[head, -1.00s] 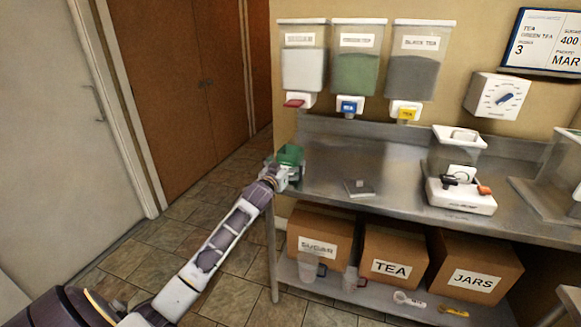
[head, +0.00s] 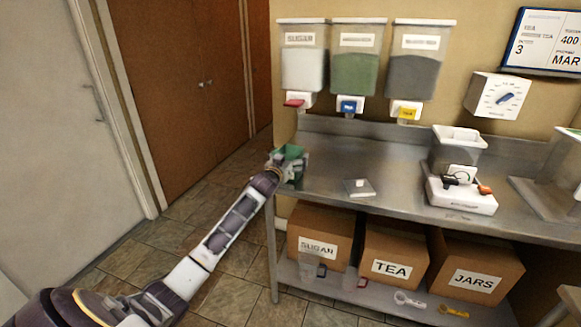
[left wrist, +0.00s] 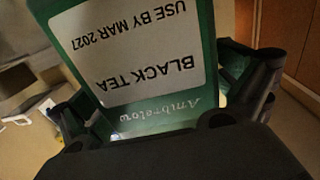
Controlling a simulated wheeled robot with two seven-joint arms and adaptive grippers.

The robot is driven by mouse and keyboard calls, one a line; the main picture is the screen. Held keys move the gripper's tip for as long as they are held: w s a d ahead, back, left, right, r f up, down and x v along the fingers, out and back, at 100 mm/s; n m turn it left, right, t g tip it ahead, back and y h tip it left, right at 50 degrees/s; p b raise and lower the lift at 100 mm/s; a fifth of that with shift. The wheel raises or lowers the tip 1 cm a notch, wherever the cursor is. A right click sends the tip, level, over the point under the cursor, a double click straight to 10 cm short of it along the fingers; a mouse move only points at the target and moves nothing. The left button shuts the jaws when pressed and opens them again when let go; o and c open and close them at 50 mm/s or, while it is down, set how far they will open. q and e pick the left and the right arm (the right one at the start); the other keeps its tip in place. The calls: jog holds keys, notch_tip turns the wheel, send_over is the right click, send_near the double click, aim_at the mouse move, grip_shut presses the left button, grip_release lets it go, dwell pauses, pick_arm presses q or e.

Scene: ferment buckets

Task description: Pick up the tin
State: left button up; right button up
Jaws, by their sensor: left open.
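The green tin (head: 290,152) stands at the left end of the steel counter. In the left wrist view the tin (left wrist: 150,112) is close and large, its white label reading "BLACK TEA" and "USE BY MAR 2027" upside down. My left gripper (head: 287,170) is at the tin, with its arm reaching in from the lower left. In the left wrist view its open fingers (left wrist: 160,118) lie on either side of the tin. I cannot tell whether they touch it. My right gripper is not in view.
The steel counter (head: 320,180) holds a small flat scale (head: 359,188) and a white machine (head: 461,190). Dispensers of sugar (head: 303,70), green tea (head: 355,73) and black tea (head: 412,76) hang above. Boxes marked SUGAR (head: 319,229), TEA (head: 394,252) and JARS (head: 478,262) sit on the lower shelf.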

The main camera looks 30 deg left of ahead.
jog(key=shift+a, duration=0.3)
pick_arm(q)
jog(key=shift+c, duration=0.3)
jog(key=c, duration=1.1)
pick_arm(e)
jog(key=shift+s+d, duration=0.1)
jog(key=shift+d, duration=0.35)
pick_arm(q)
jog(key=shift+r, duration=0.15)
jog(key=shift+r, duration=0.65)
jog(key=shift+r+p, duration=0.8)
jog(key=shift+r, duration=3.45)
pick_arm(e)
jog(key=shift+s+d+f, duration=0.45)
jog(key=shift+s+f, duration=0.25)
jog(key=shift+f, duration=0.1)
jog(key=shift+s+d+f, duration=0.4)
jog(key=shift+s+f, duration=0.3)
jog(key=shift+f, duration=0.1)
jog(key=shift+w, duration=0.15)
